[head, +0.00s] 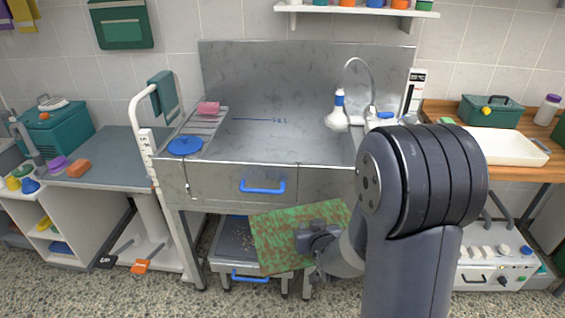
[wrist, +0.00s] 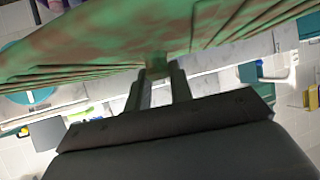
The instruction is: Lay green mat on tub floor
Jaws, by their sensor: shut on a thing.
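The green mat (head: 290,238), mottled with brown, is held in front of the lower part of the steel tub (head: 222,180). My gripper (head: 318,238) is shut on the mat. In the wrist view the mat (wrist: 110,38) spreads across the top with folded or layered edges, and my gripper's fingers (wrist: 158,75) pinch it at its middle. The mat is tilted, below the tub's rim and apart from the tub floor (head: 290,140). The tub's front wall has a blue handle (head: 262,186). My arm hides the tub's right end.
On the tub's left side lie a blue disc (head: 186,146) and a pink sponge (head: 208,108) on a rack. A white shower head (head: 337,115) hangs at the right. A low step (head: 225,262) stands below. A white tray (head: 505,147) sits on the right counter.

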